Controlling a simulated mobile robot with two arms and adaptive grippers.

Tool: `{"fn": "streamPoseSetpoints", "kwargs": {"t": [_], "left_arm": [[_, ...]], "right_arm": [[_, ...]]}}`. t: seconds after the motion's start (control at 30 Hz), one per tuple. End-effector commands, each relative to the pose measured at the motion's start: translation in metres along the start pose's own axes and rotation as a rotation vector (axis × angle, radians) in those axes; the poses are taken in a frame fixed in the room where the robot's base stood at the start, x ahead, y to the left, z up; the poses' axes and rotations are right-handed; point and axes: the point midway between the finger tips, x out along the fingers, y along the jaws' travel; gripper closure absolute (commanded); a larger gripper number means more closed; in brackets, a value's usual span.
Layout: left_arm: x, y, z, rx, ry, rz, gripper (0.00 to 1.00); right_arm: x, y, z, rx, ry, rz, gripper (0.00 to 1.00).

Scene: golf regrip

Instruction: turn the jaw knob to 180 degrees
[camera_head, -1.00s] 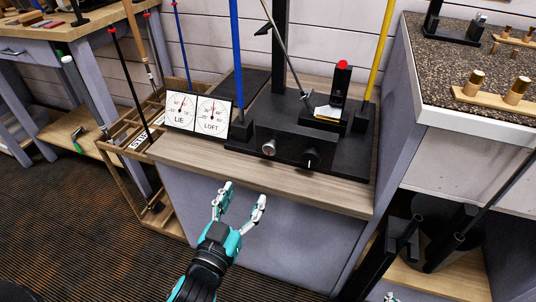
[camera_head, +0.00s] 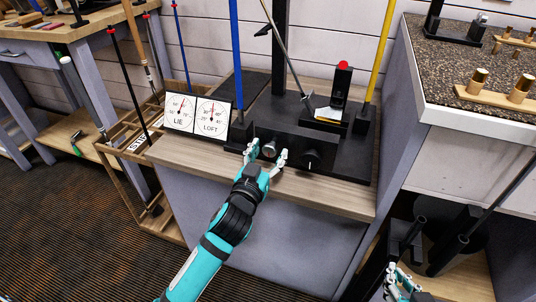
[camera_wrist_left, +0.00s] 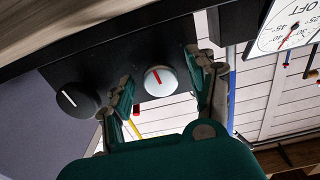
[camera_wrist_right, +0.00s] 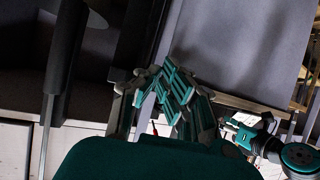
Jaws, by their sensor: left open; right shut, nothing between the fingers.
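Two knobs sit on the front of the black golf machine (camera_head: 345,160): a silver knob (camera_head: 269,151) on the left and a black knob (camera_head: 312,160) on the right. I cannot tell from labels which one is the jaw knob. In the left wrist view the silver knob (camera_wrist_left: 160,80) has a red mark and the black knob (camera_wrist_left: 77,98) a white mark. My left gripper (camera_head: 266,156) is open, its fingers on either side of the silver knob with gaps visible. My right gripper (camera_wrist_right: 175,88) is shut and empty, low at the bottom right of the head view (camera_head: 402,284).
LIE (camera_head: 181,113) and LOFT (camera_head: 212,118) dials stand left of the machine. A blue post (camera_head: 236,60) and a yellow post (camera_head: 378,50) rise beside it. A stone-topped counter (camera_head: 450,90) is at right. Black stands (camera_head: 455,245) are near my right gripper.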

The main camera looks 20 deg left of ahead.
Motion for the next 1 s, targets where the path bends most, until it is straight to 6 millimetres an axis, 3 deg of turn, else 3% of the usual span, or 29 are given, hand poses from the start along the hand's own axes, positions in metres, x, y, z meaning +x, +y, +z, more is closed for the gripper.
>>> {"fn": "streamPoseSetpoints", "kwargs": {"t": [0.23, 0.67, 0.8, 1.0], "left_arm": [[0.001, 0.0, 0.0, 0.0, -0.001, 0.0, 0.42], [0.0, 0.0, 0.0, 0.0, -0.001, 0.0, 0.97], [0.0, 0.0, -0.001, 0.014, -0.001, 0.0, 0.98], [0.0, 0.0, -0.002, 0.091, -0.001, 0.0, 0.98]], "right_arm": [[0.0, 0.0, -0.001, 0.0, 0.003, 0.0, 1.0], [0.0, 0.0, 0.0, 0.0, 0.001, 0.0, 1.0], [-0.002, 0.001, 0.003, 0.0, -0.024, 0.001, 1.0], [-0.014, 0.006, 0.038, 0.002, -0.216, 0.014, 1.0]]}}
